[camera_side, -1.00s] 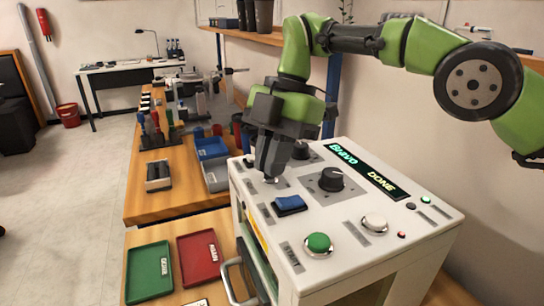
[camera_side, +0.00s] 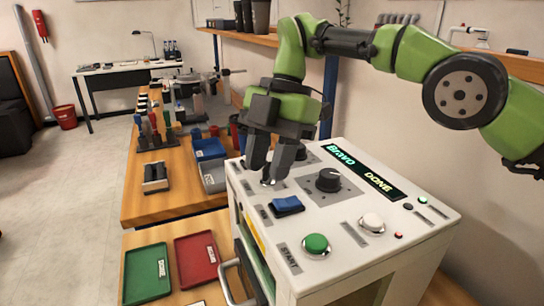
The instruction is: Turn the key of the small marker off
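The small marker (camera_side: 335,230) is a white box with controls on its sloped top. Its display (camera_side: 362,172) reads "Bravo" and "DONE". My gripper (camera_side: 268,178) points down over the far left part of the panel. Its two fingers are apart, with a small silvery piece, perhaps the key (camera_side: 268,182), low between or just behind them. The fingers hide most of it, and I cannot tell its angle or whether they touch it. In front are a blue rocker switch (camera_side: 287,205), a black knob (camera_side: 328,180), a green button (camera_side: 316,243) and a white button (camera_side: 372,222).
A green tray (camera_side: 147,273) and a red tray (camera_side: 197,260) lie on the wooden bench left of the marker. Blue and grey bins (camera_side: 209,150) stand behind them. A wooden shelf (camera_side: 260,37) is above at the back. The air left of the marker is free.

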